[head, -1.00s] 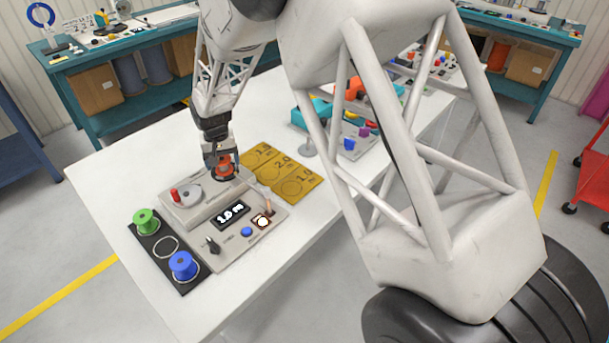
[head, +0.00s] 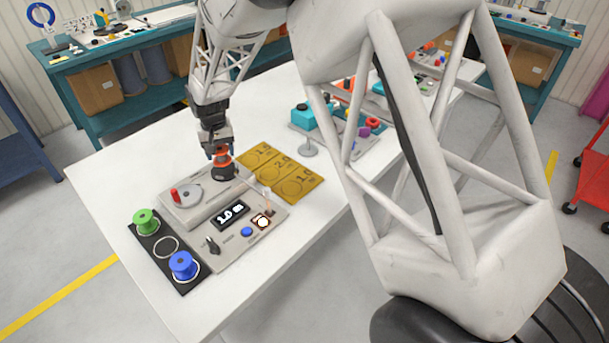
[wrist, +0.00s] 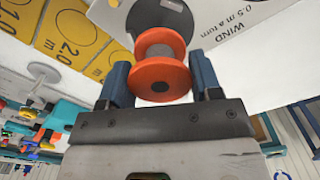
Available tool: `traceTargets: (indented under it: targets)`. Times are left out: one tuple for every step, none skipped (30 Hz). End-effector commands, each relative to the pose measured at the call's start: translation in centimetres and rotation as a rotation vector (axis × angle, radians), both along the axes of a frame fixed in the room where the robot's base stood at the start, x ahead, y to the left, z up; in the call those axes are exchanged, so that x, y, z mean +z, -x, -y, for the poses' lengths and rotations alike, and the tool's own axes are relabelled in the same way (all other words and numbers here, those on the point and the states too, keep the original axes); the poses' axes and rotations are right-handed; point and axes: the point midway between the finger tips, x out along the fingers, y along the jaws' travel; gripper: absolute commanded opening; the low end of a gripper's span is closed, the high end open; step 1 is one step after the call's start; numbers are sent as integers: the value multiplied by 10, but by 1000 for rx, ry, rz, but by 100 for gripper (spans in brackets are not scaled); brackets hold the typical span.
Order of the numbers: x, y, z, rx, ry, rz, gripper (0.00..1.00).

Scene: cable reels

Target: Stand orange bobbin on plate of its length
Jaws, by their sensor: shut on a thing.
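The orange bobbin (head: 222,160) is between the fingers of my gripper (head: 217,148), over the dark round seat at the back right of the winder (head: 180,208). In the wrist view the bobbin (wrist: 160,82) shows its orange flanges between the two blue fingers, with the dark seat (wrist: 165,12) beyond it. I cannot tell whether it is fully clear of the seat. The winder's display (head: 231,213) reads 1.0 m. Three yellow length plates lie right of the winder: the 1.0 plate (head: 303,192) nearest, the 2.0 plate (head: 278,167) in the middle, another behind.
A black rack (head: 176,276) at the front left holds a green bobbin (head: 146,222) and a blue bobbin (head: 183,265), with an empty ring between. A grey post (head: 308,147) stands behind the plates. Turquoise and coloured items lie farther right, partly behind my arm.

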Motion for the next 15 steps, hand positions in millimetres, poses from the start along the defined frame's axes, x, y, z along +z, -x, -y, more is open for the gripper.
traceTargets:
  targets:
    - [6, 0, 0, 0, -1, 2, 35]
    - [9, 0, 0, 0, -1, 2, 35]
    - [13, 0, 0, 0, -1, 2, 35]
    - [16, 0, 0, 0, -1, 2, 35]
    - [20, 0, 0, 0, -1, 2, 35]
    - [24, 0, 0, 0, 0, 1, 35]
    - [26, 0, 0, 0, 0, 1, 35]
    - [29, 0, 0, 0, 0, 1, 35]
    - [31, 0, 0, 0, 0, 1, 35]
    - [33, 0, 0, 0, 0, 1, 35]
    - [34, 0, 0, 0, 0, 1, 35]
    - [36, 0, 0, 0, 0, 1, 35]
    - [36, 0, 0, 0, 0, 1, 35]
    - [36, 0, 0, 0, 0, 1, 35]
    - [37, 0, 0, 0, 0, 1, 35]
